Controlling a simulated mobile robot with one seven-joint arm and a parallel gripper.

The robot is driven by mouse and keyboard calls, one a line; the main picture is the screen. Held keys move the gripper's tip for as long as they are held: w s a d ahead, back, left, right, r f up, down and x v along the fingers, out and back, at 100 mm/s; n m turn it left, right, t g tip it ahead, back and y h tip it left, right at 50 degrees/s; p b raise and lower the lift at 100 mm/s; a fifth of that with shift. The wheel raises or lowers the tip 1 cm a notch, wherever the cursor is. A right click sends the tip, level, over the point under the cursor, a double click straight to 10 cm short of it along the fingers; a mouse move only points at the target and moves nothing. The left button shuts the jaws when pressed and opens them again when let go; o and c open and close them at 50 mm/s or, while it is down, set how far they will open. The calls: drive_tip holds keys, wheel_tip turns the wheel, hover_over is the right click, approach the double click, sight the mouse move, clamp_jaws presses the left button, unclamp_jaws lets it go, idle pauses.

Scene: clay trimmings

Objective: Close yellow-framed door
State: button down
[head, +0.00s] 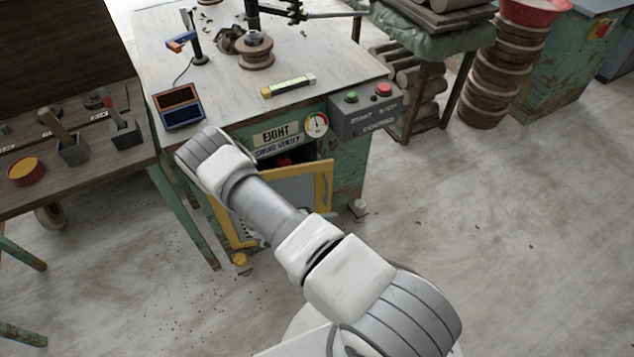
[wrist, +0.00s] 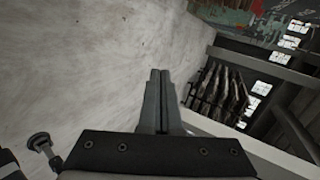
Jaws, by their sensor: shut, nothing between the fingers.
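The yellow-framed door (head: 300,190) is on the front of the worn green cabinet, below the "EIGHT" sign, in the head view. It stands open at an angle, with a dark gap and something red above its top edge. My arm crosses in front and hides its middle and part of its left side. My gripper is hidden behind the arm in the head view. In the wrist view my gripper (wrist: 160,74) is shut and empty, its fingers side by side over pale floor. I cannot make out the yellow frame there, nor any contact.
The cabinet top (head: 225,95) holds a lamp, clay pieces and a yellow-ended level. A grey start-stop box (head: 362,112) juts out at its right corner. A wooden bench (head: 70,185) with levers stands close at left. Open floor (head: 480,220) lies right. The wrist view shows dark racks (wrist: 225,95) at right.

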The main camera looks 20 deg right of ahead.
drive_tip(key=w+a+r+n+t+h+b, duration=0.2)
drive_tip(key=w+a+n+t+h+b, duration=0.15)
drive_tip(key=a+t, duration=0.4)
drive_tip(key=b, duration=0.1)
approach(324, 168)
drive_tip(key=w+d, duration=0.1)
drive_tip(key=d, duration=0.4)
drive_tip(key=shift+w+r+n+t+y, duration=0.15)
drive_tip(key=shift+w+n+y, duration=0.05)
drive_tip(key=shift+w, duration=0.25)
drive_tip(key=shift+w+r+n+t+y, duration=0.1)
drive_tip(key=shift+w+r+n+y, duration=0.05)
drive_tip(key=shift+w, duration=0.3)
